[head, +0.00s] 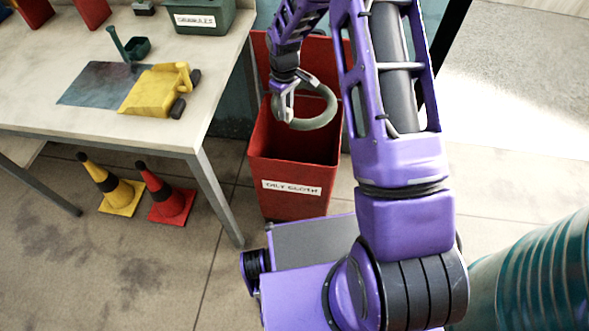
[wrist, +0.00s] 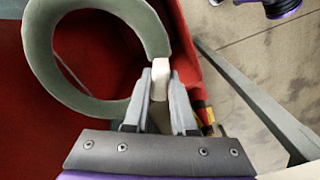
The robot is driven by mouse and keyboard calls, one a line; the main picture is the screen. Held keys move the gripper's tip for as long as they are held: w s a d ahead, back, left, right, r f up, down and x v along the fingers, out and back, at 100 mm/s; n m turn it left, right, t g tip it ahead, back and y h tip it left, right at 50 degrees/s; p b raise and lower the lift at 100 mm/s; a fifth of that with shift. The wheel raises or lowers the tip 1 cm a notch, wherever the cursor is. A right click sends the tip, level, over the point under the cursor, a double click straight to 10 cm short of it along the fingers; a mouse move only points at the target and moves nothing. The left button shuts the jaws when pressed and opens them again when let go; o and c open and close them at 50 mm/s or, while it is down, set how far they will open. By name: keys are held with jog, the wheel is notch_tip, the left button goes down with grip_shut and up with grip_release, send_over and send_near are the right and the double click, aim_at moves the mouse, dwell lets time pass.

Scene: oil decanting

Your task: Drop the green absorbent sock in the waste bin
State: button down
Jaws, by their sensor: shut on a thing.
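The green absorbent sock is a grey-green ring with a gap. It shows in the head view (head: 318,122) and in the wrist view (wrist: 42,62). My gripper (head: 283,112) is shut on the sock near one end of the ring, and its fingers also show in the wrist view (wrist: 160,80). The sock hangs above the open mouth of a red waste bin (head: 290,205) labelled "OILY CLOTH". The red bin wall (wrist: 190,50) fills much of the wrist view behind the ring. The bin's floor is dark and its contents cannot be made out.
A table (head: 60,125) stands at left, its leg (head: 218,200) close to the bin. It bears a yellow object (head: 155,90), a dark sheet, a green scoop (head: 135,47) and a green labelled box (head: 200,18). Yellow (head: 115,190) and red (head: 170,200) cones stand below. A teal drum (head: 540,270) is at right.

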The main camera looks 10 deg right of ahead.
aim_at(287, 122)
jog(key=shift+f+b, duration=1.7)
jog(key=shift+f, duration=1.25)
jog(key=c, duration=0.7)
grip_release()
jog(key=shift+o, duration=0.2)
jog(key=shift+r, duration=0.1)
notch_tip(287, 122, up, 17)
jog(key=p, duration=0.2)
jog(key=shift+r, duration=0.15)
